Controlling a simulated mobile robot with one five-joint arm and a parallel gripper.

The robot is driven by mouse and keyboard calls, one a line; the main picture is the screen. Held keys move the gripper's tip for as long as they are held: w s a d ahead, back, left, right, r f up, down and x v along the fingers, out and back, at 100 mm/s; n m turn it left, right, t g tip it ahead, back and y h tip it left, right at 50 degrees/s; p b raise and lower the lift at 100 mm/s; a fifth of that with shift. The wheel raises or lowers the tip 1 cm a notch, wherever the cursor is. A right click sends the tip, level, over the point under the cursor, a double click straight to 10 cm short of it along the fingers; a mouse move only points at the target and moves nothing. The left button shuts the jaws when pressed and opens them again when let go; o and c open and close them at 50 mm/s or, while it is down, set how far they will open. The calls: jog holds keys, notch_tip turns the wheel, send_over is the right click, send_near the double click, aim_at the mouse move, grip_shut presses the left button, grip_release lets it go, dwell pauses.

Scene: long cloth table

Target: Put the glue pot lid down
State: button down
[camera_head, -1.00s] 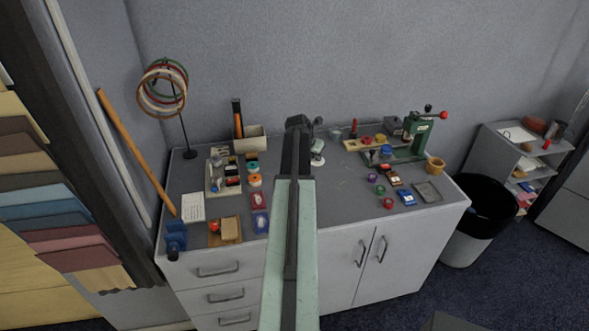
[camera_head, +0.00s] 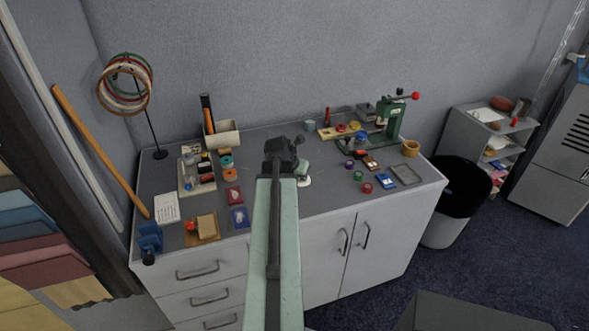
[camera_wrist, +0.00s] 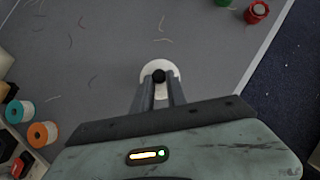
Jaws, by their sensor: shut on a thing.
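The glue pot lid (camera_wrist: 147,73) is a white round disc with a black knob. In the wrist view my gripper (camera_wrist: 160,84) is shut on it, with the fingers at the knob. In the head view the lid (camera_head: 305,183) shows as a small white disc under my gripper (camera_head: 303,175), over the table's front part. I cannot tell whether the lid touches the table top. A small pale grey-green cup (camera_head: 310,126) stands at the back of the table; I cannot tell whether it is the glue pot.
The grey table top (camera_head: 325,194) is bare around the lid, apart from thread scraps. Orange and teal spools (camera_wrist: 43,134) lie to the left.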

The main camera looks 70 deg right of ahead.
jog(key=w+d, duration=0.2)
jog(key=d, duration=0.2)
jog(key=w+d+f+b, duration=0.1)
jog(key=w+d, duration=0.2)
jog(key=d, duration=0.2)
jog(key=w+d, duration=0.2)
jog(key=d, duration=0.2)
jog(key=shift+w+d+f, duration=0.15)
jog(key=shift+d+f, duration=0.05)
jog(key=shift+d, duration=0.15)
jog(key=f+b, duration=0.2)
jog(key=b, duration=0.1)
jog(key=f+b, duration=0.1)
jog(key=f, duration=0.1)
jog(key=shift+w+d, duration=0.15)
jog(key=shift+d, duration=0.15)
jog(key=shift+r, duration=0.25)
jog(key=c, duration=1.3)
grip_release()
jog(key=shift+f, duration=0.15)
